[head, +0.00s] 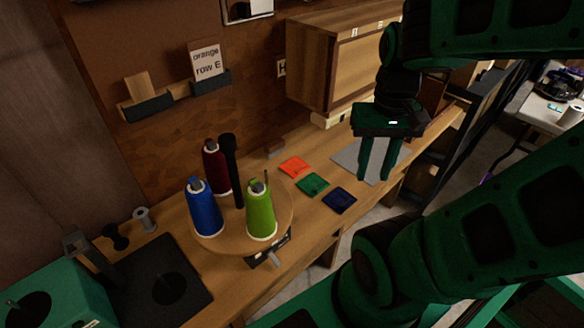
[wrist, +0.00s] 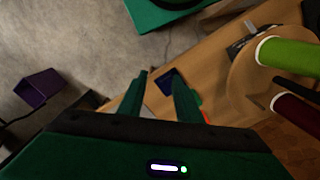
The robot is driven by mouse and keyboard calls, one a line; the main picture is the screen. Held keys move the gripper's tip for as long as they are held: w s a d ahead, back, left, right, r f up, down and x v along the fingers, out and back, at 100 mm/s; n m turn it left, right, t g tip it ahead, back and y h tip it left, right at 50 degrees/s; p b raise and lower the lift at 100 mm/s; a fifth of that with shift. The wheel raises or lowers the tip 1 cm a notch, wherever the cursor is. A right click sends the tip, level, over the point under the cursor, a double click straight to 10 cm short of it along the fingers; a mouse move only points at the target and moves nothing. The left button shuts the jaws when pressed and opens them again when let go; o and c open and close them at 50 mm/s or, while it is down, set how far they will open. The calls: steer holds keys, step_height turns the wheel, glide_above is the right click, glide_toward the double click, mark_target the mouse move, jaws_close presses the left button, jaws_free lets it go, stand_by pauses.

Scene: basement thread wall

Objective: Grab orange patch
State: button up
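The orange patch (head: 294,166) lies flat on the wooden bench, the farthest back of a row of three small square patches. The green patch (head: 312,185) and the dark blue patch (head: 339,201) lie in front of it. My gripper (head: 376,178) points down to the right of the patches, its fingers apart and nothing visible between them. In the wrist view the dark blue patch (wrist: 166,80) shows between the fingers, and a sliver of the orange patch (wrist: 205,116) shows beside the right finger, mostly hidden.
A round turntable (head: 288,212) with blue, green and dark red thread cones stands left of the patches. A grey mat (head: 347,157) lies under or behind my gripper. A wooden cabinet (head: 325,65) hangs above the bench. A card reading "orange row E" (head: 206,62) sits on the wall.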

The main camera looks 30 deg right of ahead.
steer(key=o, duration=0.4)
steer(key=shift+s, duration=0.15)
steer(key=o, duration=0.4)
steer(key=shift+s+r, duration=0.25)
steer(key=shift+r, duration=0.1)
steer(key=shift+o, duration=0.2)
steer(key=m, duration=0.9)
glide_above(297, 164)
step_height(297, 164, down, 11)
steer(key=shift+w+r, duration=0.1)
steer(key=shift+f, duration=2.6)
